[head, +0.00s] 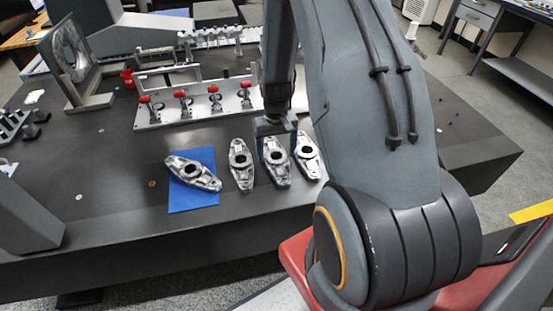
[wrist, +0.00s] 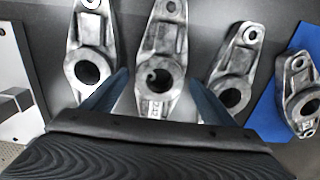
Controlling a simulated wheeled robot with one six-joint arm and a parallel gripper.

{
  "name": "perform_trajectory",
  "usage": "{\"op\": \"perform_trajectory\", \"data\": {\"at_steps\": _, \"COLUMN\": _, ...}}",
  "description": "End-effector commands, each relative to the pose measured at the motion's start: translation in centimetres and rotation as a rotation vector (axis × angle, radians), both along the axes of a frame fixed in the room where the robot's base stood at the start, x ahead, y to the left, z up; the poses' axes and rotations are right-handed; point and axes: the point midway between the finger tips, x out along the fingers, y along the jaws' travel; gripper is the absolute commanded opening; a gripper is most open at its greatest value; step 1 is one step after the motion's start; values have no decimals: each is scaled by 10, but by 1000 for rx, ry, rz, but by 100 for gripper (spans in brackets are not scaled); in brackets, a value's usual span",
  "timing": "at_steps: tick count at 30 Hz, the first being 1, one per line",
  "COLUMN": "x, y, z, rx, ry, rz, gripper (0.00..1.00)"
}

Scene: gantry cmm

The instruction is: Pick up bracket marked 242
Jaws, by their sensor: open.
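Several grey metal brackets lie on the dark table, each with a large round bore. My gripper (head: 276,138) points down over the third bracket from the left (head: 277,172) in the head view. In the wrist view my open fingers (wrist: 158,82) stand on either side of this bracket (wrist: 160,45), with its bore between them. A small mark shows on its near end, too small to read surely; it may be 242. I cannot tell whether the fingers touch it. No other bracket's number is readable.
One bracket (head: 240,165) lies close on the left and another (head: 308,155) close on the right. A further bracket (head: 193,173) lies on a blue mat (head: 205,200). A fixture plate with red-tipped clamps (head: 182,113) stands behind.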

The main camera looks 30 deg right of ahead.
Motion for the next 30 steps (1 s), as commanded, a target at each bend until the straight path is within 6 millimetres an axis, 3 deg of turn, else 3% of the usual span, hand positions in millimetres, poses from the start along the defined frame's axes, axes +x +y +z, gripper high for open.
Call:
{"op": "perform_trajectory", "data": {"at_steps": 6, "x": 0, "y": 0, "z": 0, "rx": 0, "ry": 0, "rz": 0, "gripper": 79}}
{"op": "perform_trajectory", "data": {"at_steps": 17, "x": 0, "y": 0, "z": 0, "rx": 0, "ry": 0, "rz": 0, "gripper": 18}}
{"op": "perform_trajectory", "data": {"at_steps": 30, "x": 1, "y": 0, "z": 8, "rx": -1, "ry": -3, "rz": 0, "gripper": 18}}
